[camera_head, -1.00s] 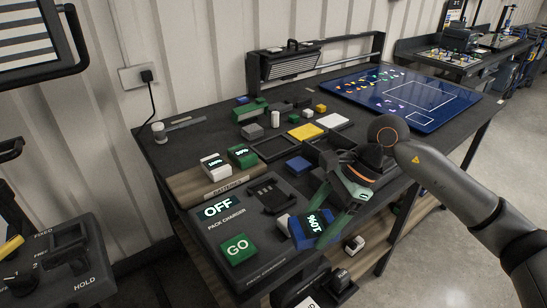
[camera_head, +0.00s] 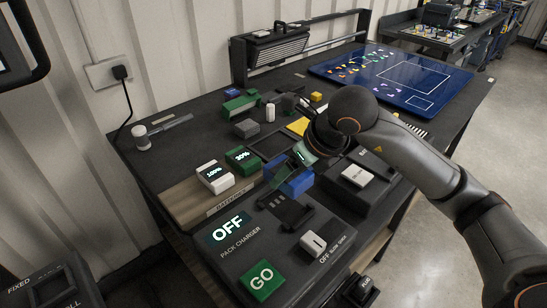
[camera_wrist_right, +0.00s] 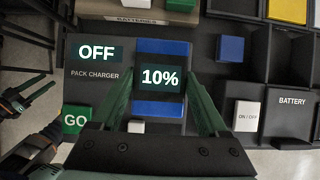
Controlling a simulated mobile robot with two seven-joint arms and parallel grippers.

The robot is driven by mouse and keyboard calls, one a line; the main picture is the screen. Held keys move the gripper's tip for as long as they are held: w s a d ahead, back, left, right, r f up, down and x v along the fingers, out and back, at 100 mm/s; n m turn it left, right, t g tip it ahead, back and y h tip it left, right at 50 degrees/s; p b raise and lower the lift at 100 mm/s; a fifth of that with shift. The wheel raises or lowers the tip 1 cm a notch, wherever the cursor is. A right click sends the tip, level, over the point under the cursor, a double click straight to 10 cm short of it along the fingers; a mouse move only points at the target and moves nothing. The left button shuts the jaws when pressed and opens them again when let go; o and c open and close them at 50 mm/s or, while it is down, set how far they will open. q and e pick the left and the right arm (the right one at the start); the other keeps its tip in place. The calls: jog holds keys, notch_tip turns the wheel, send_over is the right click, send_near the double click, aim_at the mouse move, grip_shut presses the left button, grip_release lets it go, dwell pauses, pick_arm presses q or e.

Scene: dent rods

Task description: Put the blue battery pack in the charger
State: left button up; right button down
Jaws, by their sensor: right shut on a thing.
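The blue battery pack (camera_wrist_right: 161,77), its display reading 10%, is between the green fingers of my right gripper (camera_wrist_right: 161,92) in the right wrist view. In the head view, my right gripper (camera_head: 300,158) holds the blue pack (camera_head: 293,180) above the far end of the pack charger (camera_head: 240,246). The charger's dark slot (camera_head: 286,212) shows in front of it and looks empty. The charger display (camera_head: 228,230) reads OFF.
A white 100% pack (camera_head: 215,177) and a green pack (camera_head: 241,160) stand in the wooden rack (camera_head: 190,202). The charger has a green GO button (camera_head: 262,281) and a white switch (camera_head: 313,243). A battery box (camera_head: 385,200) with an on/off switch stands at right.

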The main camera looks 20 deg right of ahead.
jog(key=shift+w+a, duration=0.1)
jog(key=shift+w, duration=0.05)
jog(key=shift+f, duration=0.15)
jog(key=shift+f+b, duration=0.5)
jog(key=shift+b, duration=0.05)
notch_tip(320, 180, down, 4)
jog(key=b, duration=0.3)
jog(key=shift+f, duration=0.5)
jog(key=shift+f+b, duration=0.6)
jog(key=shift+b, duration=0.2)
pick_arm(q)
jog(key=shift+m+h, duration=0.3)
jog(key=shift+h, duration=0.1)
jog(key=d+f, duration=0.1)
jog(key=f, duration=0.1)
jog(key=w+d+f, duration=0.1)
jog(key=d, duration=0.1)
jog(key=shift+f, duration=0.4)
jog(key=shift+a+f+b, duration=0.25)
jog(key=shift+f+b, duration=0.15)
